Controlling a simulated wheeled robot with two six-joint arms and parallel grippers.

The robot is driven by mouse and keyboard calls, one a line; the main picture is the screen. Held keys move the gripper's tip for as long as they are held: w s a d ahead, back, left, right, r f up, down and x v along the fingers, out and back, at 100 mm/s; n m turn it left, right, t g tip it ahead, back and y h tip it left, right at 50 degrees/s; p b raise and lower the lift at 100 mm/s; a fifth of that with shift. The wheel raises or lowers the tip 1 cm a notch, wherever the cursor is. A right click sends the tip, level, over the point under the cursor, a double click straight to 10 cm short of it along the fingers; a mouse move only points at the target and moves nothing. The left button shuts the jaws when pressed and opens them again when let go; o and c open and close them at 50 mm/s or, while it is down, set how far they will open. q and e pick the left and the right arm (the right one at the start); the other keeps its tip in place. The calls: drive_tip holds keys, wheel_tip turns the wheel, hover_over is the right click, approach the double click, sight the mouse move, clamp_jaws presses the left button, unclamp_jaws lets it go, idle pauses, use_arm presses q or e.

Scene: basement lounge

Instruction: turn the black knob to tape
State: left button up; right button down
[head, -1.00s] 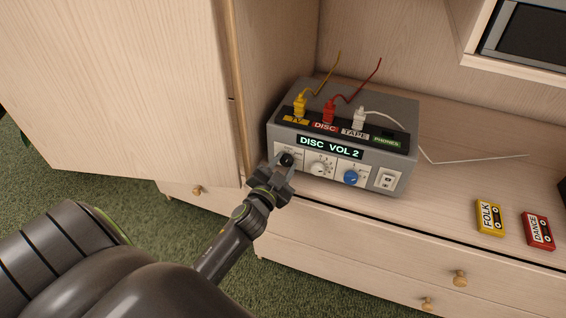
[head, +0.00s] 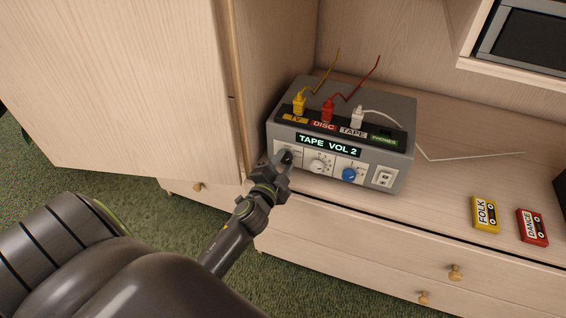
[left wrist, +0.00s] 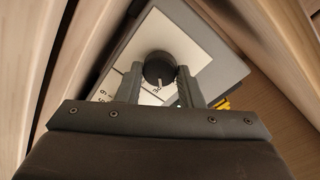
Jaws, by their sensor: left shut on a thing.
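The black knob (left wrist: 160,68) is at the left end of the front of the grey box (head: 398,172). In the head view my left gripper (head: 284,162) covers most of it. In the left wrist view my left gripper (left wrist: 159,84) has one finger on each side of the knob and is shut on it. The box's display (head: 328,145) reads "TAPE VOL 2". My right gripper is not in view.
A white knob (head: 320,166), a blue knob (head: 349,175) and a white switch (head: 384,177) sit right of the black knob. Yellow, red and white plugs stand on top of the box. A yellow cassette (head: 486,214) and a red cassette (head: 532,227) lie at the right. A cabinet door (head: 130,90) stands at the left.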

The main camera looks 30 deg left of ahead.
use_arm(q)
drive_tip(key=o, duration=1)
drive_tip(key=shift+c, duration=0.2)
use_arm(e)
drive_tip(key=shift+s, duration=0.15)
use_arm(q)
drive_tip(key=f+v, duration=0.1)
drive_tip(key=v, duration=1.6)
drive_tip(key=shift+s+r+b, duration=0.25)
drive_tip(key=shift+r+b, duration=0.1)
drive_tip(key=shift+b, duration=0.1)
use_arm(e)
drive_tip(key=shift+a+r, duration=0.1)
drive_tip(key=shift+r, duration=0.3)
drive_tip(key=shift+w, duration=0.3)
